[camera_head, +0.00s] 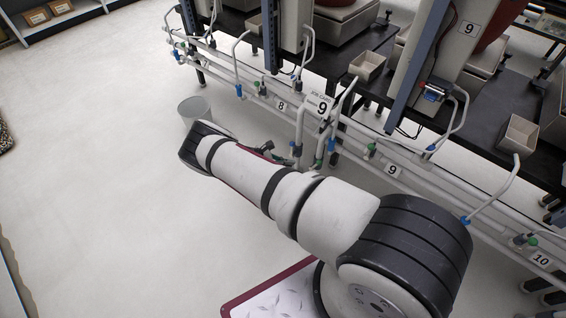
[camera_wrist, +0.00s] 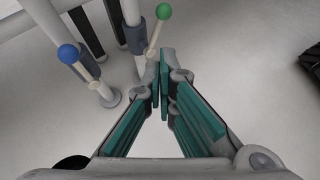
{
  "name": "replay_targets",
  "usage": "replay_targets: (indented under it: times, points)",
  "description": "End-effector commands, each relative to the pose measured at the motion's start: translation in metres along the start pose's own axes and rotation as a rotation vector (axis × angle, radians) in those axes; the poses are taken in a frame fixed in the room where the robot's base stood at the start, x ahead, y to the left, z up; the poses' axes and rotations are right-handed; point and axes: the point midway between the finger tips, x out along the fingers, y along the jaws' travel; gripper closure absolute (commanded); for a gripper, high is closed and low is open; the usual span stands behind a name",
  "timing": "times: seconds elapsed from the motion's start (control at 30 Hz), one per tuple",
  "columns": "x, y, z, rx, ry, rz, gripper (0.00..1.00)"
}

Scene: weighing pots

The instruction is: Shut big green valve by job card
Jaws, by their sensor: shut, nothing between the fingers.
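The job card (camera_head: 319,103) reads 9 and hangs on the pipe rail in the head view. In the wrist view a green-knobbed valve lever (camera_wrist: 163,12) rises beside a grey pipe, with its lower end close to my fingertips. My gripper (camera_wrist: 164,82) is shut and empty, its teal-padded fingers meeting at the tips just right of and below that lever. I cannot tell whether they touch it. A blue-knobbed lever (camera_wrist: 68,54) stands to the left. In the head view my gripper (camera_head: 284,160) is small and partly hidden by my arm, near the pipes below the card.
White pipes run along the bench, with number plates 8 (camera_head: 282,105), 9 (camera_head: 392,170) and 10 (camera_head: 541,259). Other small green and blue valves sit along them.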

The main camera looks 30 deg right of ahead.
Motion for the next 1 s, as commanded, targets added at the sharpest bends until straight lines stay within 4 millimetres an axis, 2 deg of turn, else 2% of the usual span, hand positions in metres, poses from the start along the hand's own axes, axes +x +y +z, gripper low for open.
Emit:
replay_targets:
  times: [0.03,0.2,0.27,0.43,0.63,1.0]
  points:
    - [0.013,-0.001,-0.001,0.0,-0.002,-0.002,1.0]
    - [0.046,-0.001,-0.001,0.002,-0.002,-0.002,1.0]
    - [0.057,-0.001,-0.002,0.0,-0.002,-0.002,1.0]
    - [0.076,-0.001,0.012,0.002,-0.001,-0.001,1.0]
    - [0.087,0.0,0.019,0.002,0.0,0.0,1.0]
    - [0.088,-0.001,0.02,0.002,0.0,0.0,1.0]
